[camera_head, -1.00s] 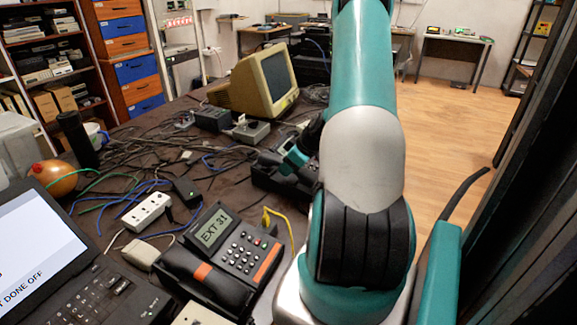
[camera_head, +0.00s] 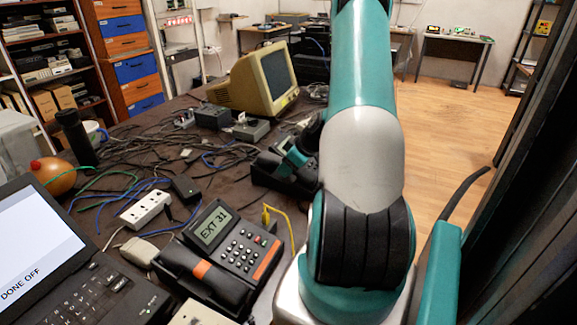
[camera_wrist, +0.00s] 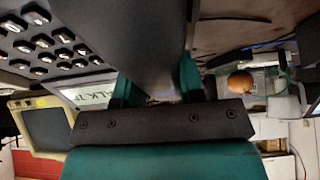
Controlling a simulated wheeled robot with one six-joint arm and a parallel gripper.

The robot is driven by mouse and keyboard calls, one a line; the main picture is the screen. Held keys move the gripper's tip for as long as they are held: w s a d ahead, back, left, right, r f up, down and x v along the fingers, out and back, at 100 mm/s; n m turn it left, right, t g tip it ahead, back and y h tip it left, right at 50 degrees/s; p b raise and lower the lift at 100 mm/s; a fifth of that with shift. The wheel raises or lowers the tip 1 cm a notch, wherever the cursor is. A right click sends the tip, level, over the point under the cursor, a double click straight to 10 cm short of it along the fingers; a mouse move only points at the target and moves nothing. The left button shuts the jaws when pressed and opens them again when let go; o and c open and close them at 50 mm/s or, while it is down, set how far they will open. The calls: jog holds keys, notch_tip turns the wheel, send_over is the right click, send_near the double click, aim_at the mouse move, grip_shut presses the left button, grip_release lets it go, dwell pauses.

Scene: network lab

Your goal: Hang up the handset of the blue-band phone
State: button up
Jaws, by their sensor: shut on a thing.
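My gripper (camera_wrist: 158,88) has its teal fingers shut on a dark handset (camera_wrist: 135,35), which fills the top middle of the wrist view. In that view a phone with a keypad (camera_wrist: 45,40) and a lit display (camera_wrist: 95,95) stands close behind, at the upper left; the display text is partly hidden. In the head view my gripper (camera_head: 294,155) is small and partly behind my arm, over a dark phone (camera_head: 268,170) in the middle of the table. No blue band shows clearly. I cannot tell whether the handset touches the cradle.
A nearer phone (camera_head: 235,245) with an orange band and "EXT 31" display has its handset (camera_head: 205,275) resting on it. A laptop (camera_head: 45,240), power strip (camera_head: 147,208), beige monitor (camera_head: 258,80) and loose cables crowd the table. Open floor (camera_head: 450,120) lies right.

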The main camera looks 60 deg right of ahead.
jog(key=shift+f, duration=0.2)
jog(key=o, duration=1.2)
jog(key=shift+c, duration=0.2)
jog(key=shift+r, duration=0.1)
jog(key=v, duration=1.7)
jog(key=shift+r, duration=0.15)
